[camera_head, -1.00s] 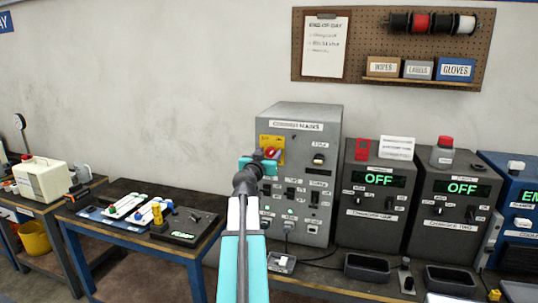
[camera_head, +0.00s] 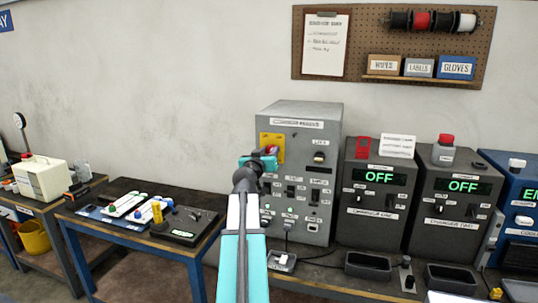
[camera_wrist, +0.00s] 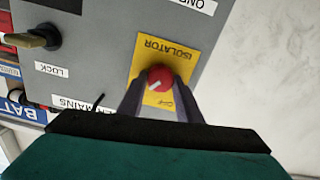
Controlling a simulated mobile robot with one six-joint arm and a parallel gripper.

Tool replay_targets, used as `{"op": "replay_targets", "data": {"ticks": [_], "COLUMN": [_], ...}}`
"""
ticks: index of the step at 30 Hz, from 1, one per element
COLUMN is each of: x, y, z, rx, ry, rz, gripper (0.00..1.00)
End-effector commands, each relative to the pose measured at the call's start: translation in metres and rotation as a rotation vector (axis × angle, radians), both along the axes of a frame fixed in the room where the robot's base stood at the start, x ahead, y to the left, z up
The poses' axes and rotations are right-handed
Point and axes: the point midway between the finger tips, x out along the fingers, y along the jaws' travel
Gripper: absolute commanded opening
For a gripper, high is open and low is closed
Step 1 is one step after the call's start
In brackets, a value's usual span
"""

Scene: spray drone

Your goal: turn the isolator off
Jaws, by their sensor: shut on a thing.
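The isolator is a red round knob (camera_wrist: 160,78) with a white mark, on a yellow plate (camera_wrist: 148,62) lettered ISOLATOR. In the wrist view the panel appears rotated, with its lettering upside down. My gripper (camera_wrist: 158,84) has its two dark fingers on either side of the knob, shut on it. The white mark points to the lower left in that view. Small lettering on the plate near the fingertips is too blurred to read. In the head view my gripper (camera_head: 260,164) is at the yellow plate (camera_head: 271,141) on the grey cabinet and hides most of the knob.
The grey cabinet (camera_head: 300,112) carries other switches and a key-like lock knob (camera_wrist: 38,38) beside the plate. Two dark chargers reading OFF (camera_head: 378,178) stand to its right. A blue-framed table (camera_head: 135,232) with tools stands to the left.

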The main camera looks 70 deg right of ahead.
Motion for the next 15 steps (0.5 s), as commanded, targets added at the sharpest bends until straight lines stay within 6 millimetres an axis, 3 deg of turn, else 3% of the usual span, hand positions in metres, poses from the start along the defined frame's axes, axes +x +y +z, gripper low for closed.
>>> {"op": "replay_targets", "data": {"ticks": [15], "x": [0.0011], "y": [0.0000], "z": [-0.0021], "rx": [-0.021], "ry": [0.385], "rz": [-0.001], "gripper": [0.09]}}
